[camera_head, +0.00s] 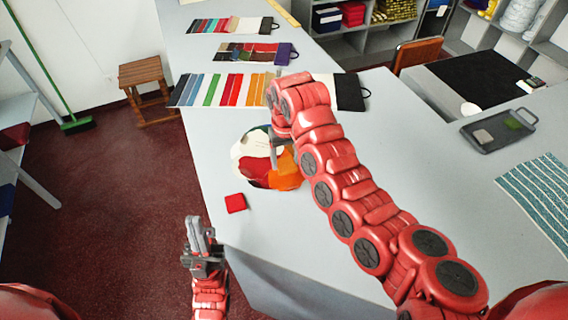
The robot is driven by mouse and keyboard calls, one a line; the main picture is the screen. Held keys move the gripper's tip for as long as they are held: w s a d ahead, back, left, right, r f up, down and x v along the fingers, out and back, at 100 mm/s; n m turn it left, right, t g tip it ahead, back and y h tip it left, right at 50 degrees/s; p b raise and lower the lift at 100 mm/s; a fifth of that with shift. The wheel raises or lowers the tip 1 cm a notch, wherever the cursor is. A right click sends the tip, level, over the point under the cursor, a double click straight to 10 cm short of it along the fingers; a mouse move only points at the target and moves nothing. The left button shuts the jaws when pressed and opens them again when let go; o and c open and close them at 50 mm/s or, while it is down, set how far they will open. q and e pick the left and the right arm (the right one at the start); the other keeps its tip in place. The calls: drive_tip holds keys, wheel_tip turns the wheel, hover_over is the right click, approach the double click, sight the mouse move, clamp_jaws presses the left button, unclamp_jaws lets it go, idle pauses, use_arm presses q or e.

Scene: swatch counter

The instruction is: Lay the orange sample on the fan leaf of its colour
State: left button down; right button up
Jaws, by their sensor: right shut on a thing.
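The colour fan (247,148) lies spread in a round on the grey counter, with white, cream, red, dark and orange leaves. Its orange leaf (290,175) is at the right side, partly under my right gripper. My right gripper (275,158) points down over the fan and is shut on the orange sample, which is hard to tell from the orange leaf behind it. I cannot tell whether the sample touches the fan. My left gripper (199,233) is beside the counter's front left edge, away from the fan; its finger gap is unclear.
A red sample (235,203) lies on the counter in front of the fan. Striped swatch cards (222,90) lie farther back. A wooden stool (141,75) stands on the floor.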

sight(284, 159)
drive_tip(key=shift+w+a, duration=0.3)
drive_tip(key=shift+w, duration=0.25)
wheel_tip(284, 159, down, 3)
drive_tip(key=shift+r+p, duration=0.1)
drive_tip(key=shift+p, duration=1.05)
drive_tip(key=shift+f, duration=0.25)
drive_tip(key=shift+w+f, duration=0.1)
drive_tip(key=shift+f, duration=0.05)
drive_tip(key=o, duration=0.9)
drive_tip(key=shift+f, duration=0.1)
drive_tip(key=shift+c, duration=0.2)
drive_tip(key=o, duration=0.5)
drive_tip(key=shift+c, duration=0.2)
